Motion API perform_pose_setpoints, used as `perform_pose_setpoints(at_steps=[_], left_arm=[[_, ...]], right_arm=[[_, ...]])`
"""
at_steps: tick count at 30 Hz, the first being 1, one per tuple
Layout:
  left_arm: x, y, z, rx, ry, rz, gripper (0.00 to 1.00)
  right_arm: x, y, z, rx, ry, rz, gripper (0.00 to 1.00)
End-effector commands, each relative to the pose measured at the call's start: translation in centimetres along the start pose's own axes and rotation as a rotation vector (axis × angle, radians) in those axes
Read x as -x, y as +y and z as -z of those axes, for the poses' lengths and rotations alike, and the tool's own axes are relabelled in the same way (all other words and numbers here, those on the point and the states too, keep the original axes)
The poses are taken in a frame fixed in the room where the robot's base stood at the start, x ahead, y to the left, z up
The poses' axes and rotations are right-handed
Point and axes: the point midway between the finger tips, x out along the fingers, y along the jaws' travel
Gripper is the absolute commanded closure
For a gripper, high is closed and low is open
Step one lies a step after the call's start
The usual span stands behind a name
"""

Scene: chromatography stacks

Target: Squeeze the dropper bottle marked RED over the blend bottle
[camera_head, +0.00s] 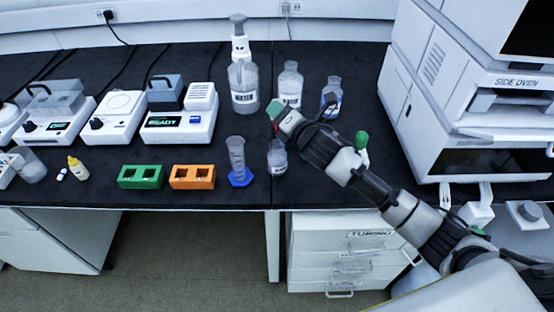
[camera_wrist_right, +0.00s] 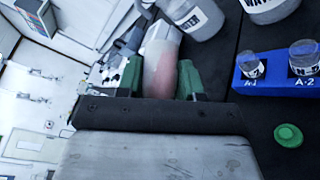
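My right gripper (camera_head: 278,112) is above the bench's middle, near the front of the water bottles. In the right wrist view its green fingers (camera_wrist_right: 160,82) are shut on a translucent dropper bottle (camera_wrist_right: 163,50) with pinkish-red contents. Its label is not readable, and its tip is hard to make out. In the head view only a little red shows at the fingers. A small clear labelled bottle (camera_head: 277,158) stands on the bench below and in front of the gripper; it may be the blend bottle, but its label is too small to read. My left gripper is not in view.
A wash bottle (camera_head: 243,85) and a water bottle (camera_head: 290,82) stand behind. A graduated cylinder (camera_head: 236,158), orange rack (camera_head: 192,177) and green rack (camera_head: 140,176) are left. A blue rack (camera_wrist_right: 275,70) holds vials. The side oven (camera_head: 490,110) stands right.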

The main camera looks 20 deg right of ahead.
Motion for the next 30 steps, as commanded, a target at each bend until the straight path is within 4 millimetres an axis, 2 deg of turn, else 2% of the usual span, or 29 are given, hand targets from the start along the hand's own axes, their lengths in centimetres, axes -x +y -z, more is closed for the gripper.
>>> perform_pose_setpoints(at_steps=[30], left_arm=[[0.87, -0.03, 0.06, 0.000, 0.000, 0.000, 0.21]], right_arm=[[0.01, 0.09, -0.06, 0.000, 0.001, 0.001, 0.67]])
